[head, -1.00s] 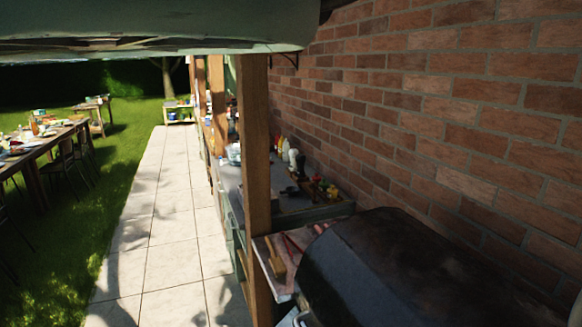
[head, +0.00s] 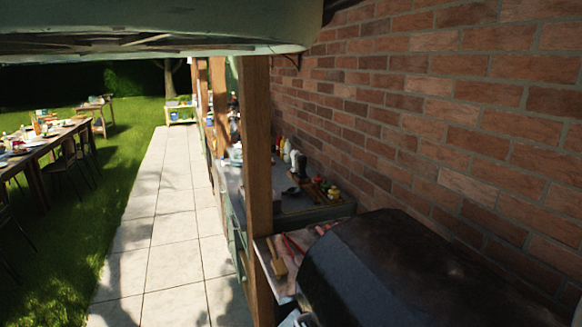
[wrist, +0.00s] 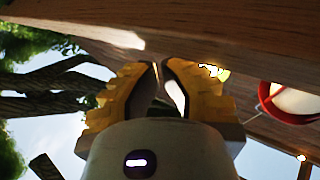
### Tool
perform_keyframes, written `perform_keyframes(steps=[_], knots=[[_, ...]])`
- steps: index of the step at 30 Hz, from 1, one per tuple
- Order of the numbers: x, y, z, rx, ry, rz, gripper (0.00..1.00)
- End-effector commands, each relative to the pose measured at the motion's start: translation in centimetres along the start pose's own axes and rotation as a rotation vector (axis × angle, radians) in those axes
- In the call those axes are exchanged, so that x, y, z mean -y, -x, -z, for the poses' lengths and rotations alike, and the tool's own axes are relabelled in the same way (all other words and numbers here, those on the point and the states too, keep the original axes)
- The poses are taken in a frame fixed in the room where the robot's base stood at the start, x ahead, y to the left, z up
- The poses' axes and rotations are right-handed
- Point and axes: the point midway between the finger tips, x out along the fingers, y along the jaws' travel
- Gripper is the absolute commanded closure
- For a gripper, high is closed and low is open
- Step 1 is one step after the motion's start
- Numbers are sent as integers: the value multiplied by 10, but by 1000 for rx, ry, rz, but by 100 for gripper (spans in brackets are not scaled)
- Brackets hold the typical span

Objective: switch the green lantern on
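In the wrist view my gripper (wrist: 160,64) has yellow stepped fingers with dark inner pads. The fingertips come together with only a thin gap, and nothing shows held between them. They point up close to a wooden beam (wrist: 240,50). A red-rimmed, pale round thing (wrist: 295,100) hangs at the right of the wrist view, partly cut off; I cannot tell if it is a lantern. I cannot make out a green lantern for certain. A large greenish shape (head: 200,25) fills the top of the head view; I cannot tell what it is.
A brick wall (head: 440,110) runs along the right. A dark grill lid (head: 400,265) is close at front right, beside a wooden post (head: 257,150) and a cluttered counter (head: 290,203). The paved path (head: 165,215) is clear. A laid table (head: 45,143) stands on the grass.

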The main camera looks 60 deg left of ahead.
Motion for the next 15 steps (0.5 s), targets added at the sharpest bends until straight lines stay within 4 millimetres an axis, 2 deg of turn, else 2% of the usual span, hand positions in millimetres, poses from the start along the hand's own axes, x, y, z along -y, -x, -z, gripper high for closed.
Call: perform_keyframes(steps=[15], knots=[[-22, 37, 20, 1, 3, -4, 100]])
